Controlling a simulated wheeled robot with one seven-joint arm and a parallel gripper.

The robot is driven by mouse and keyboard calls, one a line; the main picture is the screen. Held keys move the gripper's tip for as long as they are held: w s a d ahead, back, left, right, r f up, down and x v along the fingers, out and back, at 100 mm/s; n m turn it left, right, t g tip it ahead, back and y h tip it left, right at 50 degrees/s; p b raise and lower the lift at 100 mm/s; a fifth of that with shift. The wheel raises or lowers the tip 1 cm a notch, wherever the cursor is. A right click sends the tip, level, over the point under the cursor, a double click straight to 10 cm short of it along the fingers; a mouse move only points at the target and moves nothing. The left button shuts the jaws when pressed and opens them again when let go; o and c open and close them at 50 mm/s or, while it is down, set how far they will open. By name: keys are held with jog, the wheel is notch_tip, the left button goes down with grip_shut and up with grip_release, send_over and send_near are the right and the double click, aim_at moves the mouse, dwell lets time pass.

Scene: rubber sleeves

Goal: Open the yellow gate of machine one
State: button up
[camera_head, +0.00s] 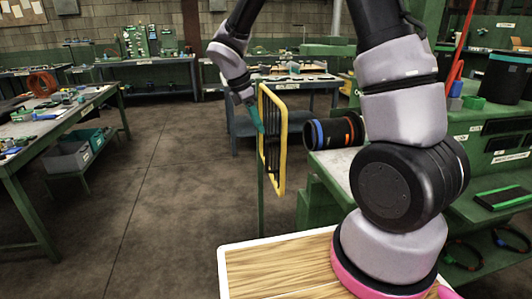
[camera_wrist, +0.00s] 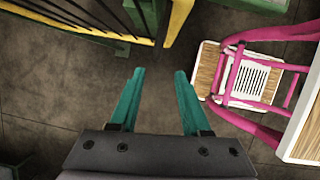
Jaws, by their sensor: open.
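The yellow gate (camera_head: 284,150) is an upright yellow frame with dark bars, near the middle of the head view, left of a green machine bench (camera_head: 330,185). In the wrist view, part of the gate (camera_wrist: 178,22) shows at the top left, with a yellow bar and dark bars. My gripper (camera_head: 256,118) is at the gate's left side in the head view; contact there cannot be told. In the wrist view, the teal fingers of my gripper (camera_wrist: 160,74) are spread apart with only floor between them, and the yellow bar lies beyond the tips.
A dark cylinder with blue and orange rings (camera_head: 335,131) lies by the bench, right of the gate. A workbench with tools (camera_head: 40,130) stands on the left, with grey and teal bins (camera_head: 70,157) below. The floor (camera_head: 150,190) between is clear.

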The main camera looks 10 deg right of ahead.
jog(key=f+n, duration=0.1)
jog(key=f, duration=0.1)
send_over(267, 168)
jog(key=f, duration=0.9)
jog(key=shift+w+f, duration=0.25)
jog(key=shift+w, duration=0.1)
grip_shut()
dwell(0.8)
